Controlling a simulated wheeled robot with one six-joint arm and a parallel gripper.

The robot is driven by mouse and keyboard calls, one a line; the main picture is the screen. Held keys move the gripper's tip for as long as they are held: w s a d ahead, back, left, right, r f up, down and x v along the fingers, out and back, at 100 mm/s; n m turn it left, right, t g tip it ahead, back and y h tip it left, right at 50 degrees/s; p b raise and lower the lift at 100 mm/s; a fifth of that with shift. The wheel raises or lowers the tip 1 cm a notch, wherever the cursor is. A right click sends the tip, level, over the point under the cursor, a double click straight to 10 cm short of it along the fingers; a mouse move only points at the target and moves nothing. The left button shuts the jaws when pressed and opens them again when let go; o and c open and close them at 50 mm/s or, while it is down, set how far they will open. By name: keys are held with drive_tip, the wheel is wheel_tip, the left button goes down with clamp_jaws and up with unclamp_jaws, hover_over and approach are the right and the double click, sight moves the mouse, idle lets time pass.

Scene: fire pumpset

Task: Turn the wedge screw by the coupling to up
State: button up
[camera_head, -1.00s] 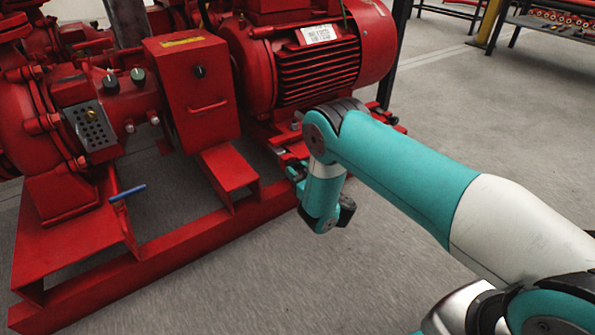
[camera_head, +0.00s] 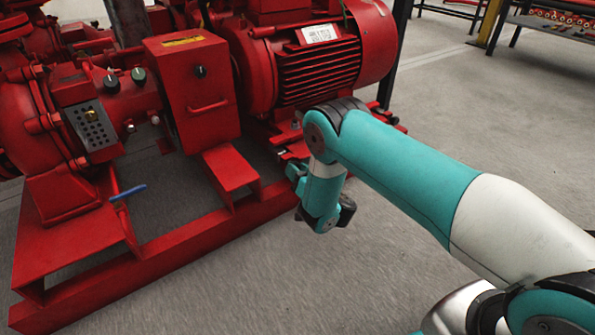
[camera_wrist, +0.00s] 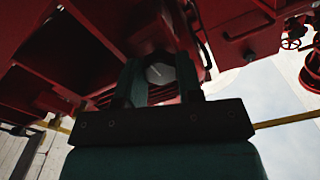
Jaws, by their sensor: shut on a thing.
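In the wrist view, a round grey screw head (camera_wrist: 160,73), which I take to be the wedge screw, sits between the two fingers of my gripper (camera_wrist: 159,76). A faint light mark shows on its face; its exact direction is hard to read. The fingers stand one on each side of the head and are shut on it. In the head view, my arm reaches to the motor side of the red base frame (camera_head: 185,243). There my wrist hides the fingers and the screw.
The red coupling box (camera_head: 199,95) with a black knob stands left of my wrist, and the red motor (camera_head: 318,65) is behind it. Dark and green knobs (camera_head: 138,75) and a blue-handled lever (camera_head: 128,192) are further left. The floor in front is clear.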

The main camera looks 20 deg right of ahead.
drive_tip(key=shift+s, duration=0.1)
drive_tip(key=o, duration=0.9)
drive_tip(key=shift+p, duration=0.3)
drive_tip(key=shift+p+v, duration=8.7)
drive_tip(key=shift+p, duration=1.4)
drive_tip(key=shift+r, duration=0.1)
